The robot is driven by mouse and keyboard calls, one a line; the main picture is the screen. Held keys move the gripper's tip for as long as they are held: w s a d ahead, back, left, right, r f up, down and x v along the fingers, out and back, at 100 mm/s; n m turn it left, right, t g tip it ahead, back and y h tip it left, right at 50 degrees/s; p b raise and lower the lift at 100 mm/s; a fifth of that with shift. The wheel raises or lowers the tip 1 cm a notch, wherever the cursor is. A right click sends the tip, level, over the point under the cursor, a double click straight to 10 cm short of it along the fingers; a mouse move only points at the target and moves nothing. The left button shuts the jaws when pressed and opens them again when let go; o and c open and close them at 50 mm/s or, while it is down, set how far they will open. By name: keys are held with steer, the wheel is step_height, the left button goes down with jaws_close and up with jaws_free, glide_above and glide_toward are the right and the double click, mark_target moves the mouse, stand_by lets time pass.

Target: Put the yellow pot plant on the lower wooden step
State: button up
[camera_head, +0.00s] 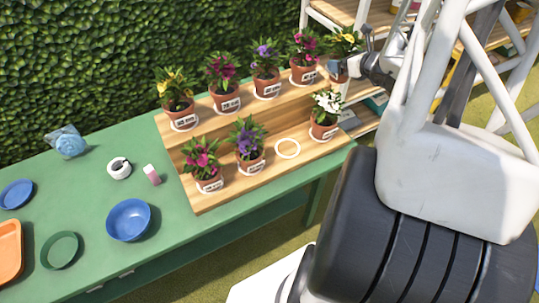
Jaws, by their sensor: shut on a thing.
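My gripper (350,67) is shut on a terracotta pot with yellow flowers, the yellow pot plant (346,41), at the right end of the upper step (206,105). The plant is upright; I cannot tell whether its pot touches the step. The gripper reaches it from the right and hides part of the pot. The lower wooden step (235,185) holds magenta, purple and white flower pots. An empty white ring (288,148) marks this step between the purple and white plants. Another yellow-flowered pot (178,97) stands at the left end of the upper step.
The white-flowered pot (325,115) and purple-flowered pot (248,146) flank the empty ring. Magenta (304,60) and purple (266,72) plants stand along the upper step. Blue bowl (128,219), cup (119,168) and other items lie on the green table left. A shelf stands behind right.

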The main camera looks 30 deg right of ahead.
steer(key=s+a+f+n+g+y, duration=0.2)
steer(key=s+a+f+n+y, duration=0.2)
steer(key=s+a, duration=0.7)
steer(key=s+a+f+n+g+y, duration=0.1)
steer(key=s+a+f+n+y, duration=0.2)
steer(key=s+a+f, duration=0.3)
steer(key=s+a+y, duration=0.1)
steer(key=s+a, duration=0.4)
steer(key=a, duration=0.7)
steer(key=shift+a+f+n+g, duration=0.15)
steer(key=shift+a+n+g, duration=0.05)
steer(key=shift+n+g, duration=0.2)
steer(key=shift+w+d, duration=0.1)
steer(key=shift+w, duration=0.1)
steer(key=w+d, duration=0.2)
steer(key=w, duration=0.5)
steer(key=w+d+f, duration=0.1)
steer(key=w+d, duration=0.2)
steer(key=w, duration=0.3)
steer(key=shift+w+d+f, duration=0.2)
steer(key=shift+w+d, duration=0.1)
steer(key=shift+w, duration=0.05)
steer(key=shift+w+d+f, duration=0.1)
steer(key=shift+w+f, duration=0.1)
steer(key=shift+f, duration=0.7)
steer(key=shift+w+d+f, duration=0.1)
steer(key=shift+w+f, duration=0.1)
steer(key=shift+f, duration=0.7)
